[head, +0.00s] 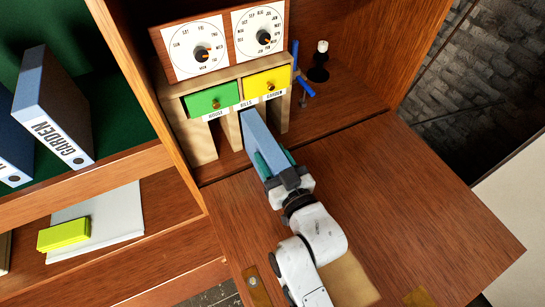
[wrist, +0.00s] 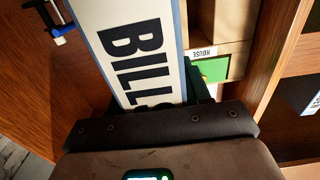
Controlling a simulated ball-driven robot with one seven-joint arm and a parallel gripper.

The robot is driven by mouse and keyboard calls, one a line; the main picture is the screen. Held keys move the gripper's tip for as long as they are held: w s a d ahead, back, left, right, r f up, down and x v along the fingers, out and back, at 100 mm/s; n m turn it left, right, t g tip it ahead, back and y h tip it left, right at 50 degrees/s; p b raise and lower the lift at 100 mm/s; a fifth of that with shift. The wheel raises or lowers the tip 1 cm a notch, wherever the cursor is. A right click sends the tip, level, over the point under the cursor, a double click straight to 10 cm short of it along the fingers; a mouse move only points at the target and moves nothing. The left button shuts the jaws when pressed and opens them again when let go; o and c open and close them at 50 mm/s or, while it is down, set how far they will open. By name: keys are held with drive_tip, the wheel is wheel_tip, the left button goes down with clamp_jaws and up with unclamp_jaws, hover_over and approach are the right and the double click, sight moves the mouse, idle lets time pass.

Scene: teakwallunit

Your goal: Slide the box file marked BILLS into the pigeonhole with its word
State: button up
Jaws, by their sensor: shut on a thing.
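The blue box file (head: 262,135) is held on edge by my gripper (head: 275,165). Its far end is at the middle pigeonhole, under the BILLS label (head: 246,105). I cannot tell how far inside it is. The file hides most of that opening. In the wrist view the file's white spine (wrist: 135,50) reads BILLS, its last letter partly covered by my gripper (wrist: 160,125). The wooden pigeonhole unit (head: 202,145) also carries a HOUSE label (head: 215,115) on the left and a GARDEN label (head: 273,94) on the right.
A green drawer (head: 210,97) and a yellow drawer (head: 267,82) sit above the pigeonholes, with two dials on top. Blue-handled items (head: 305,87) and a dark pot (head: 318,73) stand right of the unit. A GARDEN file (head: 55,110) is on the left shelf. The desk's right side (head: 420,190) is clear.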

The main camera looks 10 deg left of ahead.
sight(261, 140)
drive_tip(key=shift+b+x, duration=0.5)
drive_tip(key=shift+x, duration=2.5)
idle(5.0)
